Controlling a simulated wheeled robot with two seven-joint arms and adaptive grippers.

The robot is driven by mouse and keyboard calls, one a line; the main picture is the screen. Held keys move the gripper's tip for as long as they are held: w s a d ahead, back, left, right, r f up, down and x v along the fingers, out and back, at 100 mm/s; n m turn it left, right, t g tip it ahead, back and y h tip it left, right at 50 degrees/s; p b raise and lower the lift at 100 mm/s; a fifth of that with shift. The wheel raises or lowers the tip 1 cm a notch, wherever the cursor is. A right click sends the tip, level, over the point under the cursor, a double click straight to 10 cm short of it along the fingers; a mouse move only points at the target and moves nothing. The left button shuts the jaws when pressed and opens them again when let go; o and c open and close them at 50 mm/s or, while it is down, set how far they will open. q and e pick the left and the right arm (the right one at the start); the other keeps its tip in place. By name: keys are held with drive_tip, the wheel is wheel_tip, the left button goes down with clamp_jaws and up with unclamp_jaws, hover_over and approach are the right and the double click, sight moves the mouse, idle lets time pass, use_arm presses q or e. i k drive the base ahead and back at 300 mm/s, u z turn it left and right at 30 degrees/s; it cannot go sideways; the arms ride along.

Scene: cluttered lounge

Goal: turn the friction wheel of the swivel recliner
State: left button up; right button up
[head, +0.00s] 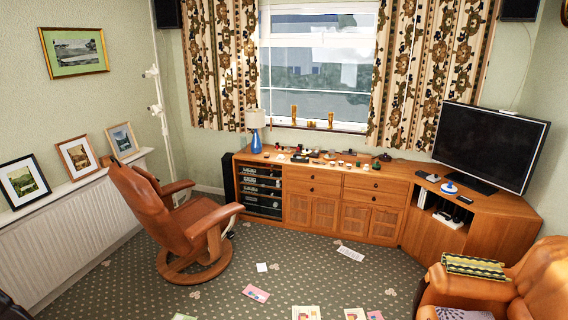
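The swivel recliner (170,220) stands at the left of the room in the head view. It has brown leather, a tilted-back high backrest, wooden arms and a round wooden base (190,275) on the carpet. Its seat faces right, towards the window side. I see its back and near side. The friction wheel is too small or hidden to make out; the far side of the frame is out of sight. Neither of my grippers is in view.
Papers, such as a pink card (255,293), lie scattered on the patterned carpet (300,265). A radiator (75,240) runs along the left wall. A wooden sideboard (330,200) lines the back. A second brown armchair (535,285) fills the lower right. The middle floor is mostly open.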

sight(230, 234)
drive_tip(key=i, duration=3.9)
drive_tip(key=u, duration=2.4)
